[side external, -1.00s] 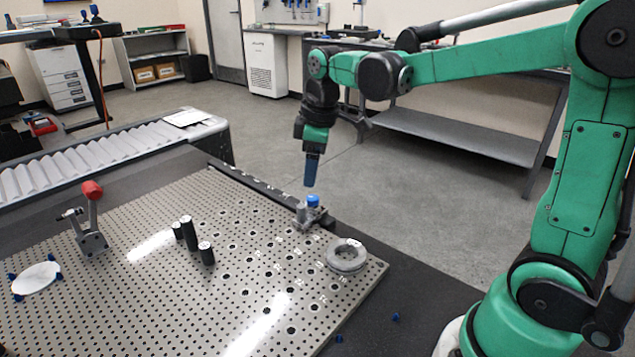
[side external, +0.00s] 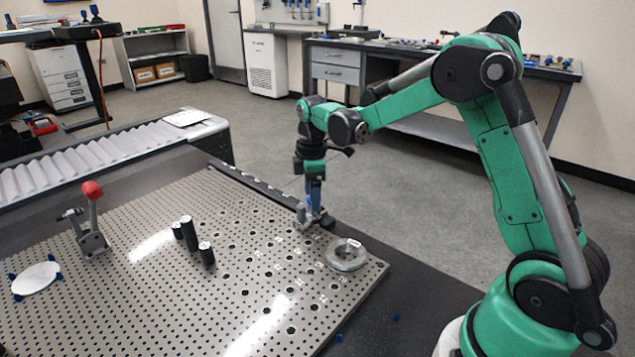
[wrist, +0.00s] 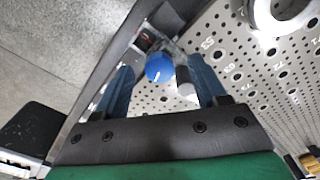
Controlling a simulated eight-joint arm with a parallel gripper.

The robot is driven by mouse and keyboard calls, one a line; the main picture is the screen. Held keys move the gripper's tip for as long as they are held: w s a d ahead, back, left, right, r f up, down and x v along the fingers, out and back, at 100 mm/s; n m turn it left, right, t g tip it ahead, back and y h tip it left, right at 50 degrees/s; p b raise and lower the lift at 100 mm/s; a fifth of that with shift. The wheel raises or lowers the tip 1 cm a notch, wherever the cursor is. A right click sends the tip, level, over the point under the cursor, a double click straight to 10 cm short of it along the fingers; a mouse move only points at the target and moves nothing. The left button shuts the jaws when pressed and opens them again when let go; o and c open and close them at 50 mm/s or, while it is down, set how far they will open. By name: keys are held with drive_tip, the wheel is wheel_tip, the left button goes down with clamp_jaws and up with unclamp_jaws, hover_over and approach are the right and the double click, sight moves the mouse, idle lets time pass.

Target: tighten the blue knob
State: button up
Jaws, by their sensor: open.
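The blue knob (wrist: 159,68) has a white line on its top and shows in the wrist view between my two open blue fingers. It sits on a small grey metal fixture (side external: 303,216) at the far edge of the perforated plate (side external: 130,260). In the side view my gripper (side external: 314,205) points down at this fixture and hides most of the knob. In the wrist view my gripper (wrist: 162,85) is open, with one finger on each side of the knob. I cannot tell whether either finger touches it.
A grey metal ring (side external: 346,255) lies on the plate just right of the fixture. Several black posts (side external: 190,235), a red-handled clamp (side external: 93,215) and a white disc (side external: 36,279) stand farther left. A dark rail (side external: 250,188) runs along the plate's far edge.

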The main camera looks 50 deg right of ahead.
clamp_jaws()
drive_tip(key=shift+m, duration=1.6)
unclamp_jaws()
drive_tip(key=shift+r, duration=0.1)
drive_tip(key=shift+r, duration=2.75)
